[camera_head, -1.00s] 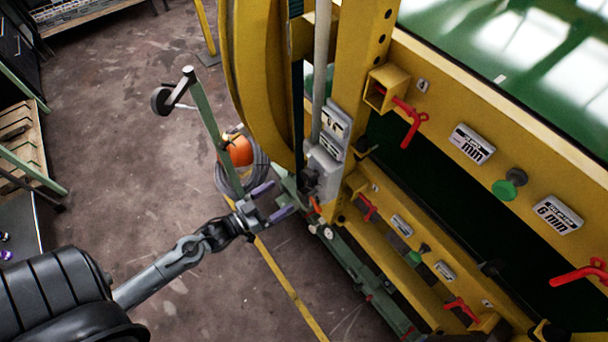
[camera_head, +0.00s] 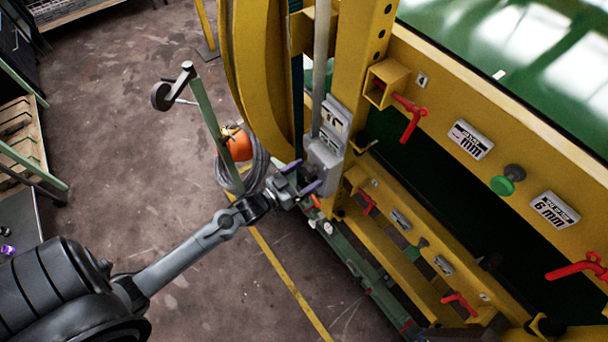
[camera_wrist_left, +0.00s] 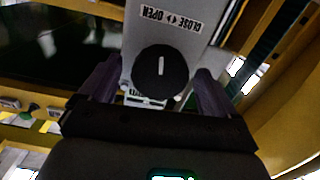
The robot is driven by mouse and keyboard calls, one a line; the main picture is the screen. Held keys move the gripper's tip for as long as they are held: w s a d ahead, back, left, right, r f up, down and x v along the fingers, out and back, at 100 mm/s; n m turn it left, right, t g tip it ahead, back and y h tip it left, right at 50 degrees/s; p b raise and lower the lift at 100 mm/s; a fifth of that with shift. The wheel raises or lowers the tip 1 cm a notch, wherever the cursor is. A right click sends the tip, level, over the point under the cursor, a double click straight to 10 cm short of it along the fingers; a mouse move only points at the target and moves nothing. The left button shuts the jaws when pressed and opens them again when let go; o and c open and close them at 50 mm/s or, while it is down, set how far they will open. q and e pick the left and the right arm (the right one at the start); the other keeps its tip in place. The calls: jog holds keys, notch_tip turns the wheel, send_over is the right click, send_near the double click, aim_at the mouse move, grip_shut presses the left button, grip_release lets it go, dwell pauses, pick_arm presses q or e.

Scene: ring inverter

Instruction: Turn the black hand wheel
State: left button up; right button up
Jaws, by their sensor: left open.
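The black hand wheel (camera_wrist_left: 160,66) is a round knob with a white mark, on the face of a grey panel labelled CLOSE and OPEN. In the left wrist view it lies between the two purple-grey fingers of my left gripper (camera_head: 306,177). The fingers are apart, one on each side of the wheel, and I see no clear contact. In the head view the gripper is up against the grey control box (camera_head: 323,156) on the yellow frame, and the wheel is hidden or too small to make out. My right gripper is out of view.
The yellow machine frame (camera_head: 362,72) fills the right, with red handles (camera_head: 408,117) and green knobs (camera_head: 503,186). A green pole (camera_head: 208,122) stands left of the gripper, near an orange object (camera_head: 238,145) and coiled cable. Open floor (camera_head: 120,130) lies at left.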

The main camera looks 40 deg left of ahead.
pick_arm(q)
jog(key=shift+c, duration=0.5)
jog(key=c, duration=1)
jog(key=shift+o, duration=0.2)
